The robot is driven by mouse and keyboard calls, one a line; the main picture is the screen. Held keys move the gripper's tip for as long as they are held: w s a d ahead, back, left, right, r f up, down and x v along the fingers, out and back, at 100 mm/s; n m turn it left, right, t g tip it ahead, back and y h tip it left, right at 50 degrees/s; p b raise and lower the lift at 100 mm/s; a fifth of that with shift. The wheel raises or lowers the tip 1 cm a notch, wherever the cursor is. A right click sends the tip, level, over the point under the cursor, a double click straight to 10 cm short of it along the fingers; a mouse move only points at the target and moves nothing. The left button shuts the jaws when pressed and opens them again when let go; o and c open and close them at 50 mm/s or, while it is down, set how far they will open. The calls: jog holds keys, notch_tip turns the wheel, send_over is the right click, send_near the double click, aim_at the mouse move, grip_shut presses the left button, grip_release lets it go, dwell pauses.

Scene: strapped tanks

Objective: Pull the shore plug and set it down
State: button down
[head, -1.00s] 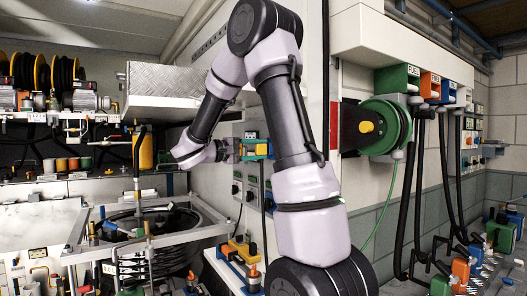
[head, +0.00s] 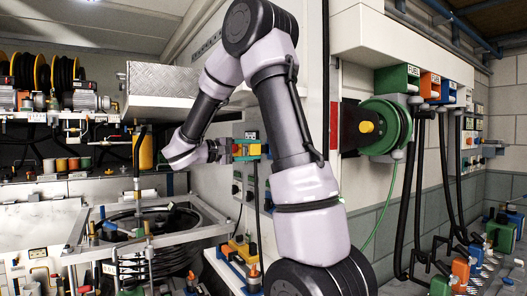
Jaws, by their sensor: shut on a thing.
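The fingers and the plug's far side are too small to make out. I cannot tell whether the plug is still seated in a socket or clear of it.
Grey switch boxes (head: 238,187) are on the wall below the plug. A framed rack with a coiled black hose (head: 150,218) stands at lower left. A green reel (head: 385,128) is on the right wall.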

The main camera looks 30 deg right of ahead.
jog(key=shift+a, duration=1.2)
